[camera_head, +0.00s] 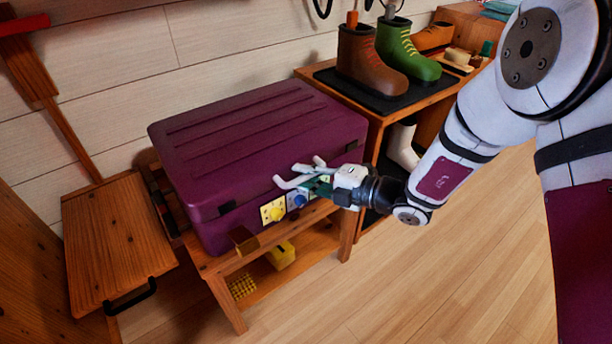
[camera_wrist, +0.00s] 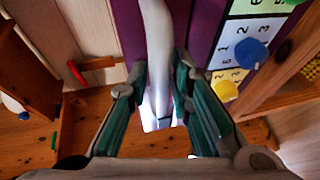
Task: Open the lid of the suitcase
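The purple suitcase (camera_head: 262,135) lies with its lid closed on a low wooden bench (camera_head: 227,263). A white handle (camera_head: 290,182) sticks out from its front side, with a yellow dial (camera_head: 275,214) and a blue dial (camera_head: 298,201) beside it. My gripper (camera_head: 322,186) is at the handle, level with the suitcase front. In the wrist view, the white handle (camera_wrist: 158,40) runs between my two green fingers (camera_wrist: 160,72). The fingers stand close on both sides of it; whether they press on it I cannot tell. The number panel (camera_wrist: 238,52) and both dials show at right.
A wooden shelf unit (camera_head: 385,122) with boots on top stands right of the suitcase. A wooden board with a black handle (camera_head: 115,245) is at left. Yellow items (camera_head: 281,255) sit on the bench's lower shelf. The floor (camera_head: 430,280) in front is clear.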

